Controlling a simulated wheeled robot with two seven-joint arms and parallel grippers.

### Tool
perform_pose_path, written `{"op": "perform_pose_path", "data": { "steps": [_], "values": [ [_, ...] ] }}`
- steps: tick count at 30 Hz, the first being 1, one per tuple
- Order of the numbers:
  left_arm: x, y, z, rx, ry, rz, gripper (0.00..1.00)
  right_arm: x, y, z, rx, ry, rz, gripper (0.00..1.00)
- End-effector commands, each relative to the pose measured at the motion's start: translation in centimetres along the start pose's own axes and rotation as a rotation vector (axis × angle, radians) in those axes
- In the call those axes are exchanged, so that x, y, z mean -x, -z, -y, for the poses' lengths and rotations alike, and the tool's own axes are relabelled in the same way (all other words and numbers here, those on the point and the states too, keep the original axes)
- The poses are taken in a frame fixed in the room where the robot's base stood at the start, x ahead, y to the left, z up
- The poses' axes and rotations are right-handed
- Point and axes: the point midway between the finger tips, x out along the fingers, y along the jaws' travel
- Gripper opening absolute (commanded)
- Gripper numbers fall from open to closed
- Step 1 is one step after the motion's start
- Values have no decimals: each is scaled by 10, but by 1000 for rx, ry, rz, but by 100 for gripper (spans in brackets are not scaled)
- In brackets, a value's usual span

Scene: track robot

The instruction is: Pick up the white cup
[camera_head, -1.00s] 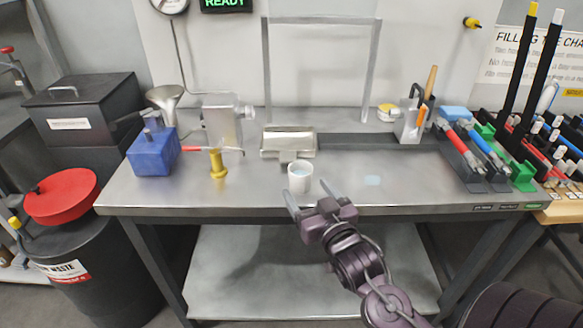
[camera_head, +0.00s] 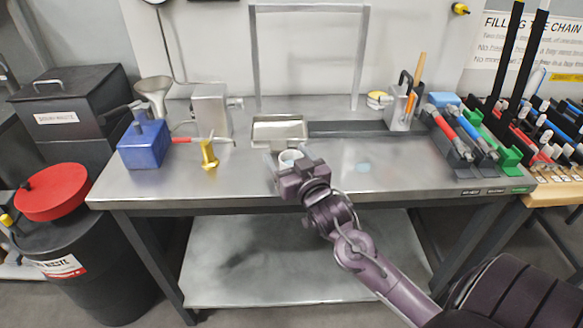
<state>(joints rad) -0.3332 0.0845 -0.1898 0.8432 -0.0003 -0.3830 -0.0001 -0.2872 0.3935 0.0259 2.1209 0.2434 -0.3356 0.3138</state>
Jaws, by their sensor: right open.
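The white cup (camera_head: 290,156) stands upright on the metal workbench (camera_head: 220,186), in front of a small metal tray. Only its rim and upper part show; my right gripper hides the lower part. My right gripper (camera_head: 283,160) is at the cup from the front, with its jaws open. One finger shows at the cup's left side; the other is mostly hidden. I cannot tell whether the fingers touch the cup. My left gripper is not in view.
The metal tray (camera_head: 279,130) is right behind the cup. A yellow part (camera_head: 209,155) and a blue box (camera_head: 145,146) stand to the left. A rack with red and blue tools (camera_head: 458,142) is at the right. A metal frame (camera_head: 361,60) rises behind. Bench space right of the cup is free.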

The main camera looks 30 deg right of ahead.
Motion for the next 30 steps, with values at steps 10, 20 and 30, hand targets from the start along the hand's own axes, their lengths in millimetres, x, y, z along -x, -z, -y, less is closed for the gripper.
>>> {"op": "perform_pose_path", "data": {
  "steps": [10,20,30],
  "values": [
    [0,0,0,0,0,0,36,0,0,0,0,0,0,30],
    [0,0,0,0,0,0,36,0,2,0,0,0,-1,24],
    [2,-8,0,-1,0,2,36,0,48,0,0,0,-7,24]
  ]
}}
